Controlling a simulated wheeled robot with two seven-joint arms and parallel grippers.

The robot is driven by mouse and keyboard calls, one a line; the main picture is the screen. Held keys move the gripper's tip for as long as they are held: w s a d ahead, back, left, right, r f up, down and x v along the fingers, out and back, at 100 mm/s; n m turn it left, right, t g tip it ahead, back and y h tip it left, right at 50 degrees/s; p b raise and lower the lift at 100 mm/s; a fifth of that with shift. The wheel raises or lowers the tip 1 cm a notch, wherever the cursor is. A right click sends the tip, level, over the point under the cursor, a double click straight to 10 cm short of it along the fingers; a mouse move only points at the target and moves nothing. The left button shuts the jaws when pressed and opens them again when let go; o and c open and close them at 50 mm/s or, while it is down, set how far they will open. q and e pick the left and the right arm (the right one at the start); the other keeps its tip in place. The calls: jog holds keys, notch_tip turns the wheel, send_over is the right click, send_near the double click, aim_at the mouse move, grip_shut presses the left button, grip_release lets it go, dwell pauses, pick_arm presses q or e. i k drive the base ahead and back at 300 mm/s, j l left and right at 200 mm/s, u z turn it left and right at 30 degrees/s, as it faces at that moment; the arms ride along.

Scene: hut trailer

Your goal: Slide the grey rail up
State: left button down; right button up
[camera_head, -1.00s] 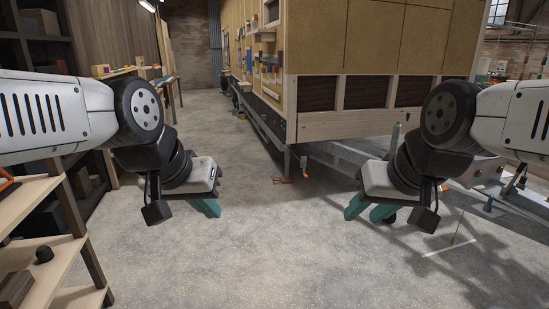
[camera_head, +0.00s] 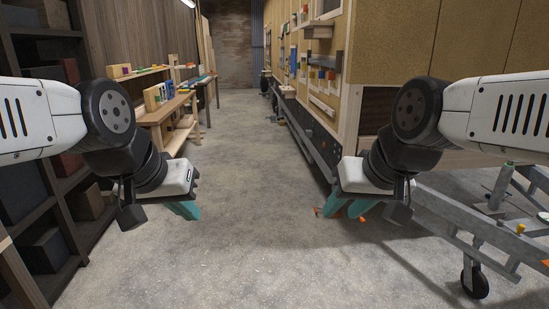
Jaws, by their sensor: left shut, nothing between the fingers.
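I cannot single out the grey rail with certainty. Grey metal frame bars of the trailer (camera_head: 460,220) show at the lower right, and a long grey beam (camera_head: 306,143) runs along the base of the hut wall. My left gripper (camera_head: 186,210) hangs over the floor on the left, its teal fingers together, holding nothing. My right gripper (camera_head: 348,207) hangs before the trailer's near corner, its two teal fingers apart and empty. Neither gripper appears to touch anything.
The hut (camera_head: 420,45) fills the right side, with small shelves and coloured items on its long wall. A wooden workbench (camera_head: 165,112) and dark shelving (camera_head: 40,195) line the left. A wheel (camera_head: 474,282) stands lower right. The concrete aisle (camera_head: 240,150) between is clear.

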aim_at(329, 63)
jog(key=i, duration=2.1)
jog(key=i+z, duration=0.15)
jog(key=i, duration=0.45)
jog(key=i+j+z, duration=0.15)
jog(key=i, duration=0.45)
jog(key=i+j+z, duration=0.1)
jog(key=i, duration=0.45)
jog(key=i+j+z, duration=0.65)
jog(key=i+l, duration=0.05)
jog(key=i, duration=0.05)
